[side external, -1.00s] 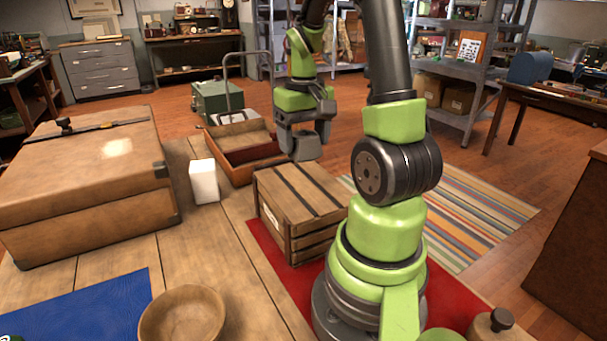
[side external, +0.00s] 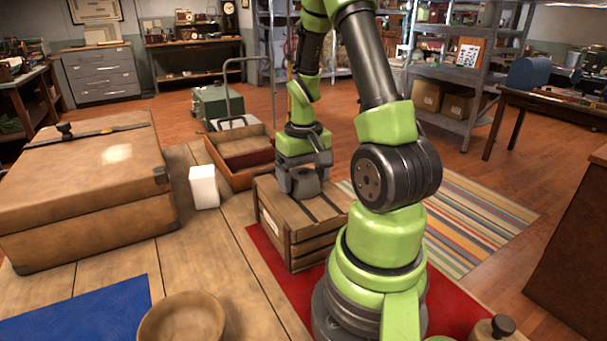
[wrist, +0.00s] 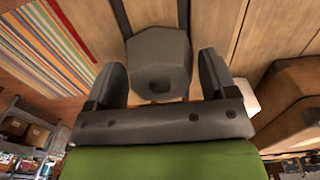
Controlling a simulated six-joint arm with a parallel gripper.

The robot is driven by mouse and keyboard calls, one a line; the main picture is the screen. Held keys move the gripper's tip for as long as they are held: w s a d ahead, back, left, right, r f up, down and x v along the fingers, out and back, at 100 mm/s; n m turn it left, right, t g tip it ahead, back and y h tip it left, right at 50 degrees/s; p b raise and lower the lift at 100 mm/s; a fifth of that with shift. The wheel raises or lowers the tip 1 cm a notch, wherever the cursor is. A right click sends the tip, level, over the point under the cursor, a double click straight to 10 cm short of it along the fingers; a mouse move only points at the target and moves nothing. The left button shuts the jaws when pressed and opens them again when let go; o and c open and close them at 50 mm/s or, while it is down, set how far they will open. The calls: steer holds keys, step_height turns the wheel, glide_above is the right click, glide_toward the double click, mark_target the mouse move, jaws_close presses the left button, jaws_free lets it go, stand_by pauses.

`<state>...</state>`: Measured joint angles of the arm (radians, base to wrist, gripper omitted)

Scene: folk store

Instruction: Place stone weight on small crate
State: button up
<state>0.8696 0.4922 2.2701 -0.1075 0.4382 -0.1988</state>
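The stone weight (wrist: 158,52) is a grey, faceted block with a dark recess. In the side view it (side external: 306,185) sits low between my fingers, at the top of the small crate. The small crate (side external: 310,240) is wooden and slatted with dark bands; its top boards (wrist: 220,25) show behind the weight in the wrist view. My gripper (wrist: 162,75) points down over the crate with one finger on each side of the weight. Narrow gaps show between fingers and weight, so it looks open. The contact under the weight is partly hidden.
A white block (side external: 203,187) and a large brown case (side external: 85,190) stand left of the crate. An open wooden tray (side external: 232,170) lies behind it. A wooden bowl (side external: 180,318) and blue cloth (side external: 85,315) are in front. The crate stands on a red mat (side external: 275,260).

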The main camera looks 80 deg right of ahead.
mark_target(303, 173)
steer(key=shift+o, duration=1.1)
step_height(303, 173, up, 12)
steer(key=a+r+n+t+y, duration=0.1)
steer(key=a+r+n+t, duration=0.1)
steer(key=a, duration=0.8)
steer(key=s+a+r+n+t+y, duration=0.1)
steer(key=a+r+n+t, duration=0.2)
steer(key=a, duration=0.8)
step_height(303, 173, up, 2)
steer(key=shift+s+r+t, duration=0.1)
steer(key=shift+s+t, duration=0.05)
steer(key=shift+t, duration=0.95)
